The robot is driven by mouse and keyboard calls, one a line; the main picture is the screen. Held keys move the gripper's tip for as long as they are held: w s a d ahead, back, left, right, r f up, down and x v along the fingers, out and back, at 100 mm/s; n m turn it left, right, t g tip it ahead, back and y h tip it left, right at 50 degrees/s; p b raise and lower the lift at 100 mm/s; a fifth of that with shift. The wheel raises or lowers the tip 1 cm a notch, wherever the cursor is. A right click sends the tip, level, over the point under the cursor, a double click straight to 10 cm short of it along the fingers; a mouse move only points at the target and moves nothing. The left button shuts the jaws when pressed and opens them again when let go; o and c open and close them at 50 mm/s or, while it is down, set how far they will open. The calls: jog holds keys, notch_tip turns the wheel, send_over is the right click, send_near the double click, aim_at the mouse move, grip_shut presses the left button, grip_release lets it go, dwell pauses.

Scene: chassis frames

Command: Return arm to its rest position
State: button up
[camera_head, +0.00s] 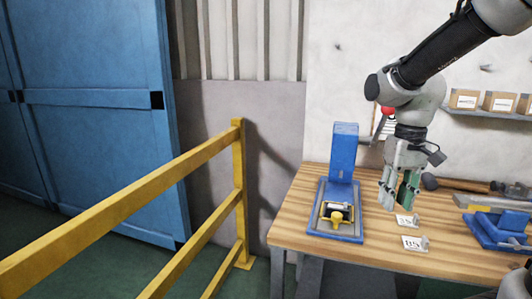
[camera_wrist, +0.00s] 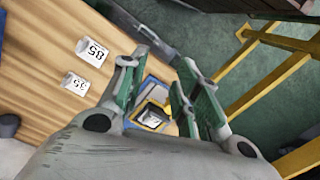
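My gripper (camera_head: 400,196) hangs at the end of my arm above the wooden workbench (camera_head: 385,245), fingers pointing down, right of the blue stand. In the wrist view my gripper (camera_wrist: 157,66) shows its two green-padded fingers spread apart with nothing held between them. My arm reaches in from the upper right, bent at the elbow near the wall.
A blue stand (camera_head: 344,150) with a yellow and black item (camera_head: 337,214) on its base stands on the bench's left. Number tags (camera_head: 412,243) lie in front of my gripper. A hammer (camera_head: 455,185) and blue vise-like tool (camera_head: 500,230) lie right. A yellow railing (camera_head: 130,205) runs left.

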jog(key=s+d+r+t, duration=0.2)
jog(key=s+d, duration=0.1)
jog(key=s, duration=0.3)
jog(key=s+d+r+t, duration=0.3)
jog(key=s, duration=0.3)
jog(key=shift+s+d+r+m, duration=0.15)
jog(key=shift+d+r+m, duration=0.1)
jog(key=shift+m, duration=0.15)
